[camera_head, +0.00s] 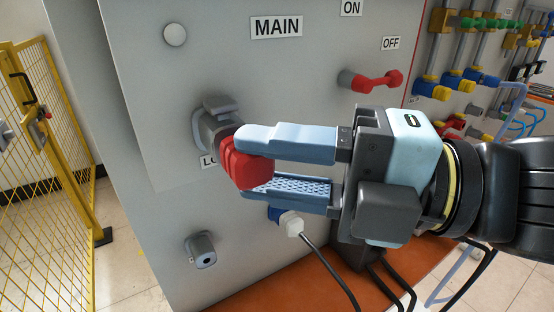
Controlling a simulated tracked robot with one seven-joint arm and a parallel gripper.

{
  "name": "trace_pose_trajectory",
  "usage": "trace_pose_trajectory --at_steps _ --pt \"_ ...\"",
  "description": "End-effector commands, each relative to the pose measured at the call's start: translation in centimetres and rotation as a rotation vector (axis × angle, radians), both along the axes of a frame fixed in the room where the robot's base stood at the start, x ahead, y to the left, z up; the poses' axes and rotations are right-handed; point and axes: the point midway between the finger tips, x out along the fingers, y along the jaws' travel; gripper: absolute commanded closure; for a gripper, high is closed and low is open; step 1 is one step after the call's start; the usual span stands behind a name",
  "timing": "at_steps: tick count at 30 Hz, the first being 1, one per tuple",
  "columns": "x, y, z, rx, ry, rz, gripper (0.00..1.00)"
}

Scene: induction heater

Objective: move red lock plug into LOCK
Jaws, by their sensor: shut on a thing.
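The red lock plug (242,168) is between the fingertips of my gripper (256,166), which is shut on it. The plug is at the front of the grey LOCK socket (220,129) on the cabinet's panel. The socket has a raised grey lid on top. The plug covers part of the socket, and I cannot tell how deep it sits in it. The LOCK label (207,160) below the socket is mostly hidden behind the plug.
A blue and white connector (288,219) with a black cable is below my gripper. Another grey socket (201,250) is lower left. A yellow mesh fence (40,140) stands left.

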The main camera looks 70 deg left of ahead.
Motion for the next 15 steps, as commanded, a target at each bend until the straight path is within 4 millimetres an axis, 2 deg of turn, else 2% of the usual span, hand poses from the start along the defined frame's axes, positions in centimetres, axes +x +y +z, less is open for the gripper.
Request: trace_pose_trajectory --at_steps 15 --pt "-0.12 0.57 -0.01 -0.001 -0.001 0.000 1.00"
